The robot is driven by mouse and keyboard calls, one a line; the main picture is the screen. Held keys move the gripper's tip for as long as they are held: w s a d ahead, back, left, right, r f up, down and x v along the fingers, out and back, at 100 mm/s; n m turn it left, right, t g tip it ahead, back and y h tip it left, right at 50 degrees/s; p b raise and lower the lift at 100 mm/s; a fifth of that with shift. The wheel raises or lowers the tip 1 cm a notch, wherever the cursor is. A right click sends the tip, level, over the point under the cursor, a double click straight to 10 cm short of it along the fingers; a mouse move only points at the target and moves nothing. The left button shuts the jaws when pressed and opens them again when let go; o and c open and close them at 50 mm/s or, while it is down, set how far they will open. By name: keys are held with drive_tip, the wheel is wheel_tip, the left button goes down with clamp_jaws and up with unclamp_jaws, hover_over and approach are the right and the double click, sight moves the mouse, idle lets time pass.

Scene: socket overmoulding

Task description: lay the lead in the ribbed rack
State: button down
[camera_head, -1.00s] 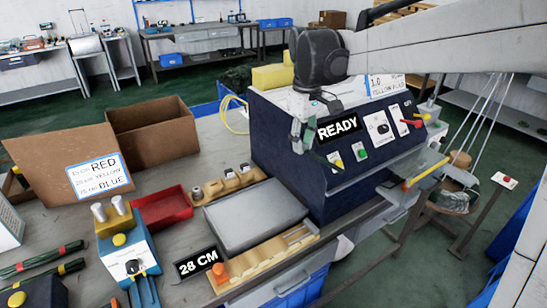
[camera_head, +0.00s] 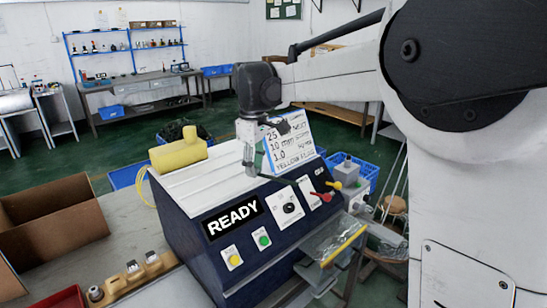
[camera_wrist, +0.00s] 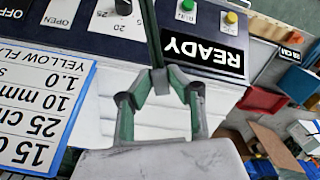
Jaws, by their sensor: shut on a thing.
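My gripper (camera_head: 250,160) hangs above the back of the dark blue machine in the head view. In the wrist view its fingertips (camera_wrist: 159,76) are closed together on a thin dark green strip, which looks like the lead (camera_wrist: 152,30). The strip runs from the fingertips to the top edge of that view. I cannot pick out the ribbed rack in either current view.
The dark blue machine (camera_head: 228,245) reads READY and has knobs and levers on its front. A cardboard box (camera_head: 50,230) and a wooden block with fittings (camera_head: 135,277) lie left.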

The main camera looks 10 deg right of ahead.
sight(214, 193)
drive_tip(key=a+n+p, duration=0.3)
drive_tip(key=n, duration=0.1)
drive_tip(key=w+a+r+n+p, duration=0.1)
drive_tip(key=a+n+p, duration=0.1)
drive_tip(key=a+n, duration=0.2)
drive_tip(key=w+a+n+p, duration=0.1)
drive_tip(key=a+n+p, duration=0.2)
drive_tip(key=shift+w+a+r+n+p, duration=0.15)
drive_tip(key=shift+r+n+p, duration=0.15)
drive_tip(key=shift+n+p, duration=0.1)
drive_tip(key=shift+a+f+n+p, duration=0.1)
drive_tip(key=shift+a+n+p, duration=0.2)
drive_tip(key=shift+a+n, duration=0.35)
drive_tip(key=shift+f, duration=0.1)
drive_tip(key=shift+b, duration=0.3)
drive_tip(key=shift+f+b, duration=2.35)
drive_tip(key=shift+f, duration=0.95)
drive_tip(key=c, duration=1.6)
unclamp_jaws()
drive_tip(key=shift+o, duration=0.2)
drive_tip(key=shift+r, duration=0.15)
